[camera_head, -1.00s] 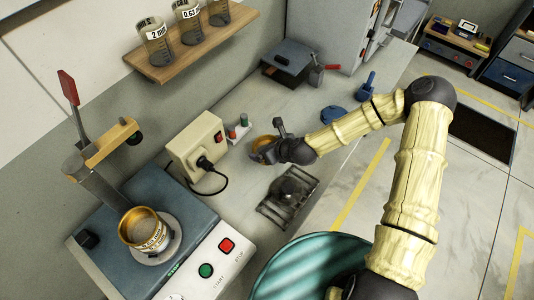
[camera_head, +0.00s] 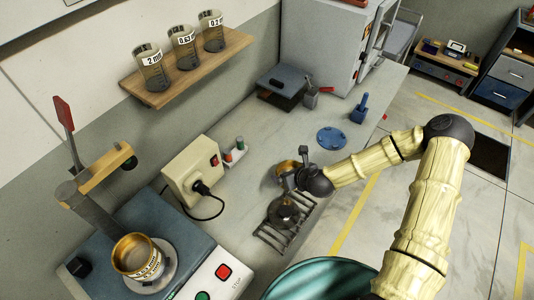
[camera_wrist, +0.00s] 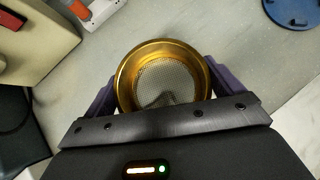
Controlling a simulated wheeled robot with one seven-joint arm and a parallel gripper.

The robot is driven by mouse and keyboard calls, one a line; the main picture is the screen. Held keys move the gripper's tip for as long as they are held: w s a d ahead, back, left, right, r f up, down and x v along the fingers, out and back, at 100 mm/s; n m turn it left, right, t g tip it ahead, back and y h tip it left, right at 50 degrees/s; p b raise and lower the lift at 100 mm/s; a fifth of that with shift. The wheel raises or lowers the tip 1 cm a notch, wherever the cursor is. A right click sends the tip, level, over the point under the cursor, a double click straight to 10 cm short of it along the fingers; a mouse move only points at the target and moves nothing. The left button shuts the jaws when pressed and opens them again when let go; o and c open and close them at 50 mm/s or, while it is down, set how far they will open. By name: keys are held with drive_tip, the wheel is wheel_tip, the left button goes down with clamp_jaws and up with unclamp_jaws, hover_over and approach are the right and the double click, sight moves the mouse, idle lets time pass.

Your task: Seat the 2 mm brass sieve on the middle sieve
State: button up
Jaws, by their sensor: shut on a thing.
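The brass sieve (camera_head: 287,167) is a small gold ring with a fine grey mesh. My gripper (camera_head: 300,174) is shut on it above the bench. In the wrist view the sieve (camera_wrist: 165,75) sits between the two purple fingers of my gripper (camera_wrist: 162,86), and its near rim is partly hidden by the dark palm. A brass-rimmed, labelled sieve (camera_head: 137,256) stands on the round base of the shaker (camera_head: 170,240) at the lower left, well apart from the held sieve. I take it for the middle sieve; I cannot make out separate sieves below it.
A clamp arm with a red handle (camera_head: 65,115) rises over the shaker's left side. A cream power box (camera_head: 192,170) with a black plug and cable stands between shaker and gripper. A dark wire rack (camera_head: 270,238) lies near my gripper. A blue disc (camera_head: 331,138) lies beyond.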

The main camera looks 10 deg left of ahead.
drive_tip(key=d+m, duration=0.1)
drive_tip(key=d, duration=0.2)
drive_tip(key=d+f+m+h, duration=0.1)
drive_tip(key=d, duration=0.1)
drive_tip(key=w+d+f+m+t+h, duration=0.1)
drive_tip(key=d, duration=0.2)
drive_tip(key=shift+d+f+b, duration=0.15)
drive_tip(key=shift+d+b, duration=0.15)
drive_tip(key=shift+d, duration=0.05)
drive_tip(key=s+d+f+m+t+h, duration=0.1)
drive_tip(key=d+f+m+h, duration=0.1)
drive_tip(key=d, duration=1)
drive_tip(key=m+h, duration=0.1)
drive_tip(key=m, duration=0.1)
drive_tip(key=shift+s+m+h+b, duration=0.3)
drive_tip(key=shift+s+m+b, duration=0.05)
drive_tip(key=shift+s+m, duration=0.05)
drive_tip(key=shift+a, duration=0.2)
